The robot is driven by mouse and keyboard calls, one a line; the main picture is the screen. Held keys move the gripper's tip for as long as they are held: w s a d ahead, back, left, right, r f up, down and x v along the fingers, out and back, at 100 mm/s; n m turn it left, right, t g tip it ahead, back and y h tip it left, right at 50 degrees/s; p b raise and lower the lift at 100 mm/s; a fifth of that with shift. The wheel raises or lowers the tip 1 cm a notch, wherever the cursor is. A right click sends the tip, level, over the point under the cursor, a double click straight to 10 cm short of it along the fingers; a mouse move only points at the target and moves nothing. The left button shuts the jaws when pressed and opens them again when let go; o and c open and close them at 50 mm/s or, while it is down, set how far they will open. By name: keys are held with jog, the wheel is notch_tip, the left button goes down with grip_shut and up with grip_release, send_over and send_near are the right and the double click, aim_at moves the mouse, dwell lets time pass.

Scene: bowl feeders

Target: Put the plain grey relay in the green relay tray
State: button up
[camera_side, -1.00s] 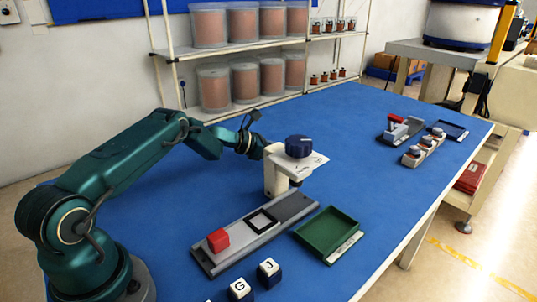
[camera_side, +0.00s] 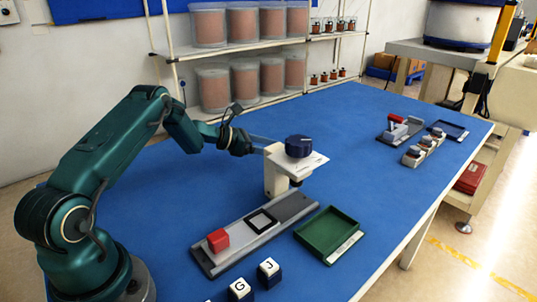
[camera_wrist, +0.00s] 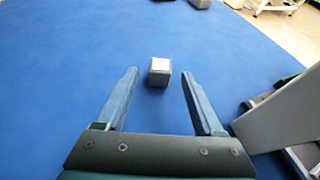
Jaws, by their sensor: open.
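A small grey block with a pale top (camera_wrist: 159,71), apparently the plain grey relay, stands on the blue table in the wrist view. It lies ahead of my gripper (camera_wrist: 159,76), in line with the gap between the fingers. The fingers are apart with nothing held. In the side view my gripper (camera_side: 268,142) is behind and left of the white stand, which partly hides its fingers. I cannot make out the grey block in the side view. The green relay tray (camera_side: 328,233) lies at the front right of the stand and looks empty, with a white label strip.
A grey rail with a red block (camera_side: 218,240) lies in front. Lettered cubes (camera_side: 268,272) sit nearer. The table's middle right is clear.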

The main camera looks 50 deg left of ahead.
jog(key=v, duration=0.6)
jog(key=shift+s+a, duration=0.1)
jog(key=shift+s, duration=0.05)
jog(key=shift+o, duration=0.5)
jog(key=shift+s+r, duration=0.15)
jog(key=shift+s, duration=0.1)
jog(key=x, duration=0.6)
jog(key=shift+f, duration=0.3)
jog(key=shift+x, duration=2.4)
jog(key=shift+r, duration=0.1)
grip_shut()
